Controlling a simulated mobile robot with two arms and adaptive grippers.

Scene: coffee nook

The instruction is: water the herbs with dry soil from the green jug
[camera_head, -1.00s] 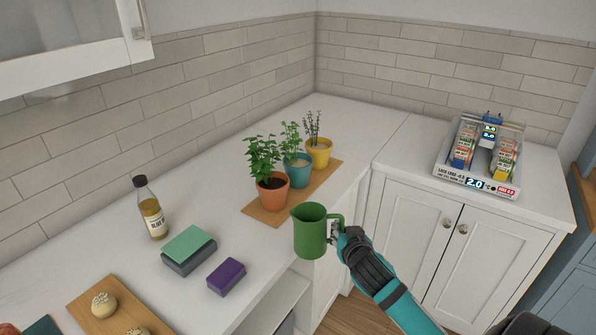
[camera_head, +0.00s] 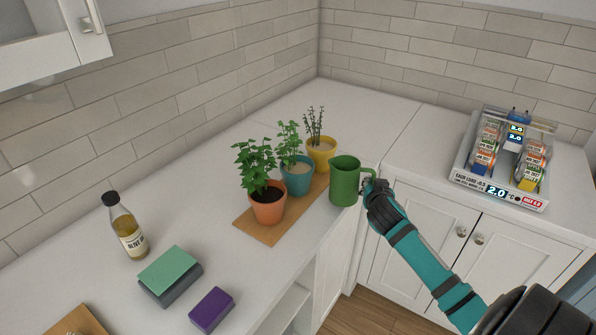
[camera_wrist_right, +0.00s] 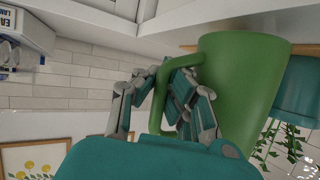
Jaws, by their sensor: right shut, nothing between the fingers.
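A green jug (camera_head: 344,182) is upright in the air by the counter's front edge, just right of the pots. My right gripper (camera_head: 369,188) is shut at the jug's handle, its fingers at the handle loop; the wrist view shows jug and handle close up (camera_wrist_right: 242,85). Three potted herbs stand on a wooden board (camera_head: 268,234): a terracotta pot (camera_head: 268,207) with dark soil, a teal pot (camera_head: 297,184) with pale soil and a yellow pot (camera_head: 322,160) with pale soil. The jug's inside is hidden. My left gripper is out of view.
A bottle of oil (camera_head: 128,232), a green-topped grey block (camera_head: 170,275) and a purple sponge (camera_head: 211,310) are on the left counter. A lit display rack (camera_head: 500,165) stands on the right counter. The corner counter behind the pots is clear.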

